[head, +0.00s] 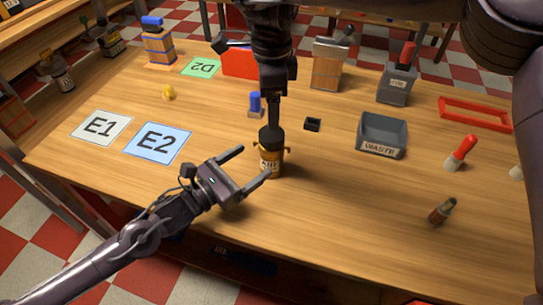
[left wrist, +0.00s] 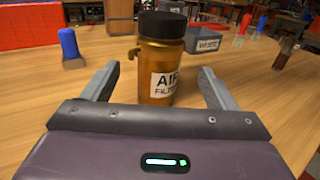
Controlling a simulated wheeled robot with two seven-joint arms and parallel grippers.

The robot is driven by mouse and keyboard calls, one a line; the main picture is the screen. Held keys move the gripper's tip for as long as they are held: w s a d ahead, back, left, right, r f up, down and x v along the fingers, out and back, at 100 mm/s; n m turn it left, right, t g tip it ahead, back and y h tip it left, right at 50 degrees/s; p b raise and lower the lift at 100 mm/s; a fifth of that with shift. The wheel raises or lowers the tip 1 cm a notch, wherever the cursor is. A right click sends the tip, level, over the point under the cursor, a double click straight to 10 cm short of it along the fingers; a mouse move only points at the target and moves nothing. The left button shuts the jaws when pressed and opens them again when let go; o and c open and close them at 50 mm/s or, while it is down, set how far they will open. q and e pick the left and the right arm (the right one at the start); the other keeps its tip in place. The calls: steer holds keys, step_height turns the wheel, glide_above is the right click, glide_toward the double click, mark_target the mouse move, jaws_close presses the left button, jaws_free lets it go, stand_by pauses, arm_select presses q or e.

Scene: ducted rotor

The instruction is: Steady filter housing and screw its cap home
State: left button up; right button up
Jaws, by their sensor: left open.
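The filter housing (head: 270,163) is an amber cylinder standing upright on the table. In the left wrist view the housing (left wrist: 160,72) shows an "AIR FILTER" label and a small side stub. Its black cap (head: 270,137) sits on top, also seen in the left wrist view (left wrist: 163,25); I cannot tell how tightly it is seated. My left gripper (head: 255,164) is open, its fingers pointing at the housing from the left front, with the housing showing between them. My right gripper (head: 272,112) points straight down at the cap from above; its fingertips are too dark to make out.
A grey WASTE bin (head: 381,136), a small black block (head: 313,124) and a blue-topped piece (head: 255,104) stand near the housing. Cards E1 (head: 100,128) and E2 (head: 158,143) lie at left.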

mark_target(272, 148)
arm_select(q)
steer(key=x, duration=0.7)
steer(key=shift+w+d, duration=0.25)
steer(key=shift+w, duration=0.05)
arm_select(e)
steer(key=shift+w, duration=0.1)
arm_select(q)
jaws_close()
arm_select(e)
steer(key=m, duration=0.9)
steer(key=shift+f, duration=0.1)
steer(key=shift+f, duration=3.9)
steer(key=shift+c, duration=0.4)
